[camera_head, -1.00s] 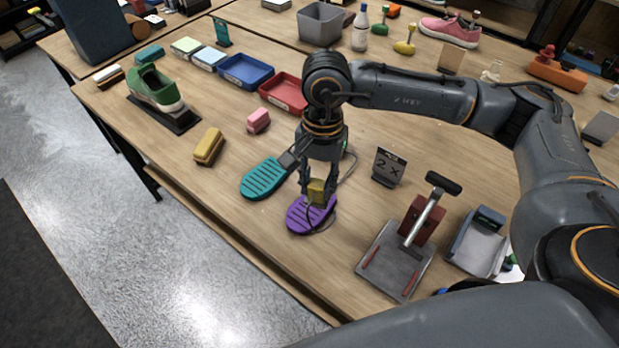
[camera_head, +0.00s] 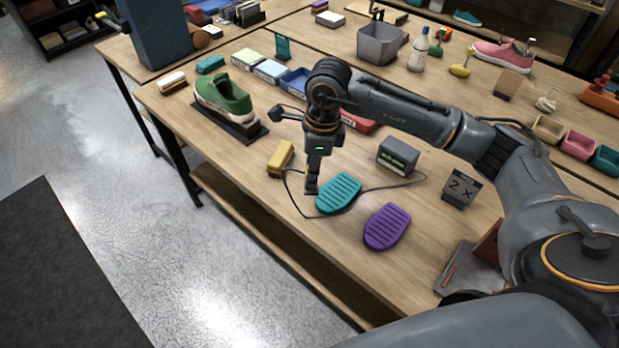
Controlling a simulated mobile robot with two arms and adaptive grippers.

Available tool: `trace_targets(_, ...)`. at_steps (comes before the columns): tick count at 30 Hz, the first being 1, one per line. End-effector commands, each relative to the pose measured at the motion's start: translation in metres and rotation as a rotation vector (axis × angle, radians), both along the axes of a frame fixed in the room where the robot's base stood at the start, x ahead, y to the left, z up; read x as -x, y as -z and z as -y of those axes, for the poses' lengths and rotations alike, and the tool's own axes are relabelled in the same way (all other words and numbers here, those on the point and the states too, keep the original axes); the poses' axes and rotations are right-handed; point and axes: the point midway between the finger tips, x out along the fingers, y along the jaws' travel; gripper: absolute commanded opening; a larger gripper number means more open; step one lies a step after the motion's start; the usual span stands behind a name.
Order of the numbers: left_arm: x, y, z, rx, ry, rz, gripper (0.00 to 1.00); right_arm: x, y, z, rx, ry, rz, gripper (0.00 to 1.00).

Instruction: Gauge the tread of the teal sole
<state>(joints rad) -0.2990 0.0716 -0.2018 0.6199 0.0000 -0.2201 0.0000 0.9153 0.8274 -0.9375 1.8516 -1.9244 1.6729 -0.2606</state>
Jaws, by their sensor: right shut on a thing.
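The teal sole (camera_head: 339,193) lies flat on the wooden table, its ridged tread facing up. My right gripper (camera_head: 312,188) points down at the left edge of the teal sole, fingers shut. A thin black cable (camera_head: 377,189) runs from near its fingertips to a grey gauge box (camera_head: 398,156) with a green readout too small to read. The cabled probe in the fingers is mostly hidden; I cannot tell whether it touches the sole. My left gripper is out of view.
A yellow brush (camera_head: 281,157) lies just left of my right gripper. A green sneaker (camera_head: 224,94) stands on a dark stand (camera_head: 213,122) further left. Bare table (camera_head: 305,240) lies in front.

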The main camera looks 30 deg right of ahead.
Motion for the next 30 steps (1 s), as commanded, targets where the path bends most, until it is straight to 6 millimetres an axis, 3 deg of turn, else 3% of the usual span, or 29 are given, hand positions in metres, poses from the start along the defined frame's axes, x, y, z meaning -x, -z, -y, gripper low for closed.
trace_targets(10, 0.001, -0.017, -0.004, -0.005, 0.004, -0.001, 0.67, -0.029, 0.014, 0.035, 0.001, 0.899, -0.003, 0.06)
trace_targets(21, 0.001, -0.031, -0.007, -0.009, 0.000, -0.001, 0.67, -0.039, 0.040, 0.082, 0.004, 1.849, -0.003, 0.06)
trace_targets(25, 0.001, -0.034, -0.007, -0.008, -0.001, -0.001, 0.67, -0.038, 0.048, 0.094, 0.005, 2.087, -0.001, 0.06)
trace_targets(30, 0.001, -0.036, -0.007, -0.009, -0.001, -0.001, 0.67, -0.037, 0.054, 0.103, 0.001, 2.255, 0.001, 0.06)
